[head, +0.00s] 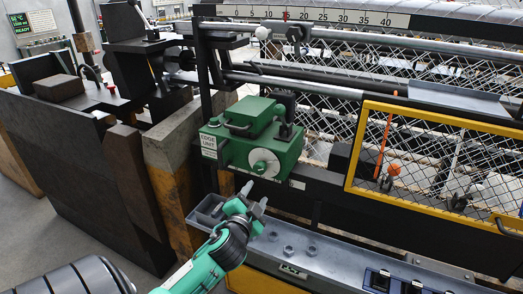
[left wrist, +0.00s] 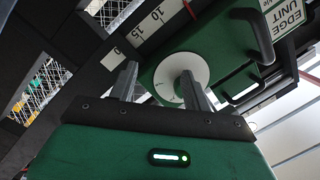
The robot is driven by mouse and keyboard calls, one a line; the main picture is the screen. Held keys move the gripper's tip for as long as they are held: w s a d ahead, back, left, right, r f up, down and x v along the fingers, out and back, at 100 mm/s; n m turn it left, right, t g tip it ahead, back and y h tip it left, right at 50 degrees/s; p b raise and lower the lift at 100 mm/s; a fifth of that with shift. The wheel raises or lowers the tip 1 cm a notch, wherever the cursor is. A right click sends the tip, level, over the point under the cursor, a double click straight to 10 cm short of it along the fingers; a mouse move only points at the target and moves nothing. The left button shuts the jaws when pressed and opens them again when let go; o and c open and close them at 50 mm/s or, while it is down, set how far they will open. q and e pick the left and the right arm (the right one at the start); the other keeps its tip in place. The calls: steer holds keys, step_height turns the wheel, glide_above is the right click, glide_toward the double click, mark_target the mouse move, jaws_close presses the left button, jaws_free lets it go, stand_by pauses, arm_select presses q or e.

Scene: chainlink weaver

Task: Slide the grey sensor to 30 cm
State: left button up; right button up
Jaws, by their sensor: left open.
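A long white scale (head: 330,16) with numbers up to 40 runs along the top of the machine. A small dark grey block, seemingly the sensor (head: 298,34), hangs just below it, around the 15 to 20 marks. A small red mark shows on the scale near 15. My left gripper (head: 255,194) is open and empty, low in front of the green edge unit and well below the scale. In the left wrist view, its two fingers (left wrist: 158,72) stand apart, with the unit's white dial (left wrist: 181,80) behind them. The sensor cannot be made out there.
The green edge unit (head: 240,150) juts out between my left gripper and the scale. A yellow-framed mesh guard (head: 400,104) stands to the right. A grey metal tray with bolts (head: 320,255) lies below. Rails run under the scale.

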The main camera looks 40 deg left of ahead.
mark_target(257, 33)
arm_select(q)
step_height(257, 33, up, 32)
steer(key=w+d+m+t+h, duration=0.2)
steer(key=m+t+h, duration=0.3)
steer(key=m+h, duration=1.9)
steer(key=a+r+m+g+y, duration=0.4)
steer(key=a+r+m+y, duration=0.45)
steer(key=a+y, duration=0.6)
steer(key=w+d+p, duration=0.1)
steer(key=w+p, duration=0.1)
steer(key=w, duration=0.2)
steer(key=w+d+p, duration=0.1)
steer(key=w+p, duration=0.1)
steer(key=w, duration=0.1)
steer(key=w+d+p, duration=0.1)
steer(key=w+p, duration=0.1)
steer(key=w, duration=0.2)
steer(key=shift+w+r, duration=0.1)
steer(key=shift+w, duration=0.25)
steer(key=shift+w+d, duration=0.1)
steer(key=shift+w, duration=0.2)
steer(key=shift+c, duration=0.4)
